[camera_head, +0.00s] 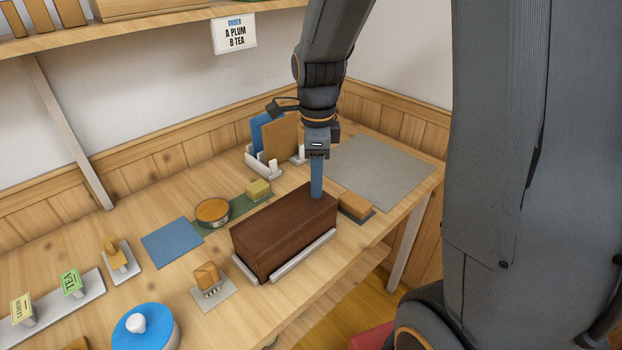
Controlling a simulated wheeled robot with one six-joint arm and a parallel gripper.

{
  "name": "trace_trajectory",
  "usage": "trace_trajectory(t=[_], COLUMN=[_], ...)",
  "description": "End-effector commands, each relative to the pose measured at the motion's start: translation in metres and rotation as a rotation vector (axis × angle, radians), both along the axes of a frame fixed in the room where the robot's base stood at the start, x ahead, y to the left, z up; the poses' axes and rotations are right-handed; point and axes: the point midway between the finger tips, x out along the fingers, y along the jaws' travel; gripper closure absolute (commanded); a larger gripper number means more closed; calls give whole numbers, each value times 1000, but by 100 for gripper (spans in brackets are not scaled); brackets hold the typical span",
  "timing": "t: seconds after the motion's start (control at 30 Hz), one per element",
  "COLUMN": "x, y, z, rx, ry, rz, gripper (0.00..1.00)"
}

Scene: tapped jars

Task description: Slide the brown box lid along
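The brown box (275,245) is long and dark and stands on the table in a light grey cradle. Its lid (285,215) covers the top, and I see no gap along it. My gripper (316,194) points straight down at the right end of the lid. Its tip is at or just above the lid's top; contact is not clear. The fingers show as one narrow blue bar, so the gap between them is hidden.
A small wooden block (356,205) sits just right of the box. A holder with blue and brown boards (280,140) stands behind. A round tin (212,211), a yellow block (257,188) and a blue-lidded jar (145,328) are to the left. A grey mat (380,170) lies clear at right.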

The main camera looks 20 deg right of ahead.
Motion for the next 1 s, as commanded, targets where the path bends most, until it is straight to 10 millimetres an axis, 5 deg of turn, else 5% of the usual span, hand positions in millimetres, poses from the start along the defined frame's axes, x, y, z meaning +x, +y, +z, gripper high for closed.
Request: trace_trajectory(t=[0.37, 0.8, 1.0], x=[1, -1, -2], y=[0, 1, 1], z=[3, 65, 78], rx=[0, 0, 0], ry=[-3, -5, -1], rz=[1, 2, 1], gripper=[61, 61, 61])
